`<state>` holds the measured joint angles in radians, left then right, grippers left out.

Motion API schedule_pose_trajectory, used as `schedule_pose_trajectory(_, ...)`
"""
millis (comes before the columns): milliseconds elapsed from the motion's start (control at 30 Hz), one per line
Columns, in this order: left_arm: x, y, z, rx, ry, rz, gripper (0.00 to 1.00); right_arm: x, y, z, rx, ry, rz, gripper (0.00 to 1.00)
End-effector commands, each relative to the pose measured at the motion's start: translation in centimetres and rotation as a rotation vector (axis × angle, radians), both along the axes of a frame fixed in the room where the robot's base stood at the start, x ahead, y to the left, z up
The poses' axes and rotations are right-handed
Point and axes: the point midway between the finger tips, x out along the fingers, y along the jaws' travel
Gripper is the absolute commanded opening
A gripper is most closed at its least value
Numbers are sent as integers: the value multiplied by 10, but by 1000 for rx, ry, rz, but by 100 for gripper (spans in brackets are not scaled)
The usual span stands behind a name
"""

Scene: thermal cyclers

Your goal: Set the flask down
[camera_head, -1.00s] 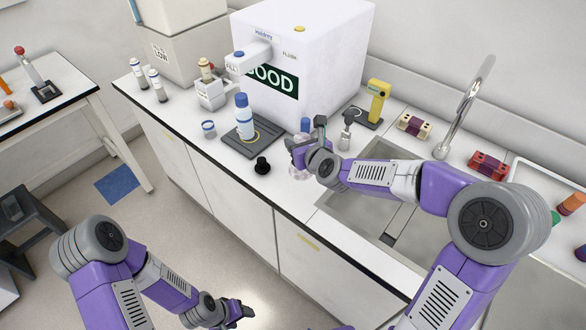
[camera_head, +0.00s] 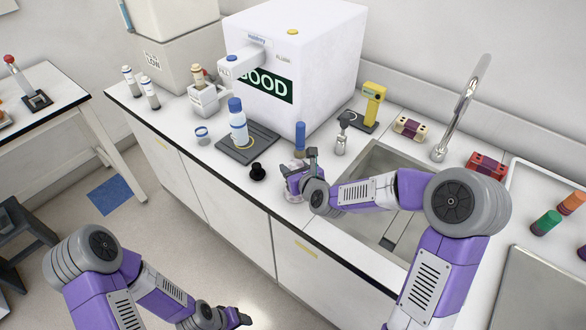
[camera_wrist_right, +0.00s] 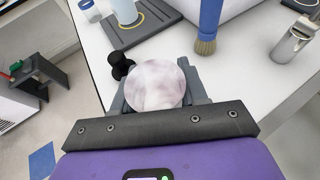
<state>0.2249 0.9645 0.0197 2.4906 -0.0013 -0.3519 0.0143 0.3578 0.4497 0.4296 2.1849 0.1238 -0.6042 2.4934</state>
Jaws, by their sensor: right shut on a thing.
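The flask shows as a pale, cloudy round shape (camera_wrist_right: 156,85) between the fingers in the right wrist view. In the head view only pale, glassy bits of it show around my right gripper (camera_head: 297,174). That gripper is shut on the flask, low over the white counter (camera_head: 222,170) near its front edge. I cannot tell whether the flask's base touches the counter. My left gripper (camera_head: 234,318) is low at the bottom edge of the head view, away from the counter, and its jaws are unclear.
A black stopper (camera_head: 257,172) is left of the flask. A blue-capped bottle (camera_head: 238,125) stands on a dark mat (camera_head: 232,152). A blue-handled brush (camera_head: 299,138) stands behind the gripper; the sink (camera_head: 375,165) is to the right. Bare counter lies left of the stopper.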

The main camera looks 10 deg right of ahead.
Motion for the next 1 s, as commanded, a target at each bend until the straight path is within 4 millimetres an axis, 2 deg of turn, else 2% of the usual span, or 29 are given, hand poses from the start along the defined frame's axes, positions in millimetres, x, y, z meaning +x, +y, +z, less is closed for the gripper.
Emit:
schedule_pose_trajectory(233,0,0,-4,0,0,0,59,0,0,-3,0,-1,0,12)
schedule_pose_trajectory(267,0,0,-5,0,0,0,59,0,0,-3,0,0,0,44)
schedule_pose_trajectory(400,0,0,-3,0,0,0,59,0,0,-2,0,0,0,65)
schedule_pose_trajectory(433,0,0,-3,0,0,0,59,0,0,-2,0,0,0,68)
schedule_pose_trajectory(833,0,0,3,0,0,0,59,0,0,3,0,0,0,68)
schedule_pose_trajectory(1000,0,0,2,0,0,0,59,-27,-7,13,-2,0,-2,68)
